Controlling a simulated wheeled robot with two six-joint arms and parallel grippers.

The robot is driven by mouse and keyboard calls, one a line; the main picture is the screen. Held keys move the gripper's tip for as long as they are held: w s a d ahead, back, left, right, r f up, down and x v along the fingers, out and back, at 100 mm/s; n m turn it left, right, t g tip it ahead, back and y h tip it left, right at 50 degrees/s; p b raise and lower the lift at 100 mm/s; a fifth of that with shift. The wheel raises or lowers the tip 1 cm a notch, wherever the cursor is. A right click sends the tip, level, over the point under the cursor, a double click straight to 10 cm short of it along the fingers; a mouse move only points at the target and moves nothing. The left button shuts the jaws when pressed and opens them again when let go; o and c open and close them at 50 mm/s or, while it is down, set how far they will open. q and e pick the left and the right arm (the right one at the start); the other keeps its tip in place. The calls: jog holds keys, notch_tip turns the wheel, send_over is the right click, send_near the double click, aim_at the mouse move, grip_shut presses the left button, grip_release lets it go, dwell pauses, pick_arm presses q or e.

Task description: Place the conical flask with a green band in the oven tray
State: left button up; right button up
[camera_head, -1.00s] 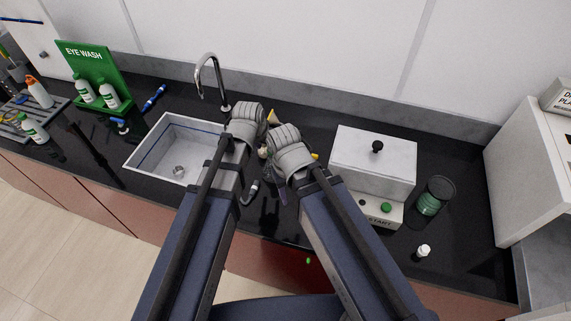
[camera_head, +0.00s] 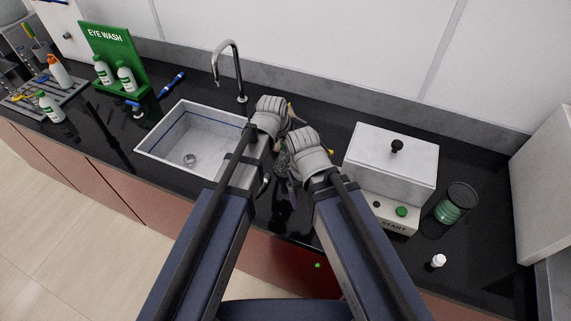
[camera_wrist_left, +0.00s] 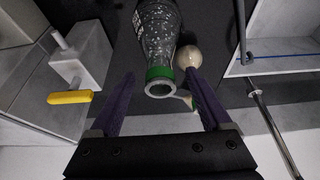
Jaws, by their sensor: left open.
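The conical flask with a green band (camera_wrist_left: 160,45), speckled inside, shows in the left wrist view with its open mouth toward my left gripper. In the head view a speckled glass shape (camera_head: 281,162), probably the same flask, is partly hidden between my arm ends. My left gripper (camera_wrist_left: 161,74) is open, its purple fingers on either side of the flask's neck, with gaps between. My right arm's end (camera_head: 305,152) is close beside the left one in the head view; its jaws cannot be made out. I cannot identify the oven tray.
A round cream ball on a stick (camera_wrist_left: 189,58) lies close beside the flask, near one finger. A sink (camera_head: 188,150) with a tap (camera_head: 238,72) is left. A white box with a START button (camera_head: 390,165), a green-banded jar (camera_head: 452,205) and a small bottle (camera_head: 438,261) are right.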

notch_tip(320, 180, down, 3)
jog(key=shift+r+b, duration=0.2)
jog(key=shift+b, duration=0.65)
pick_arm(q)
jog(key=x, duration=0.2)
jog(key=shift+w+f, duration=0.15)
jog(key=shift+f, duration=0.15)
pick_arm(e)
jog(key=shift+r, duration=0.1)
pick_arm(q)
grip_shut()
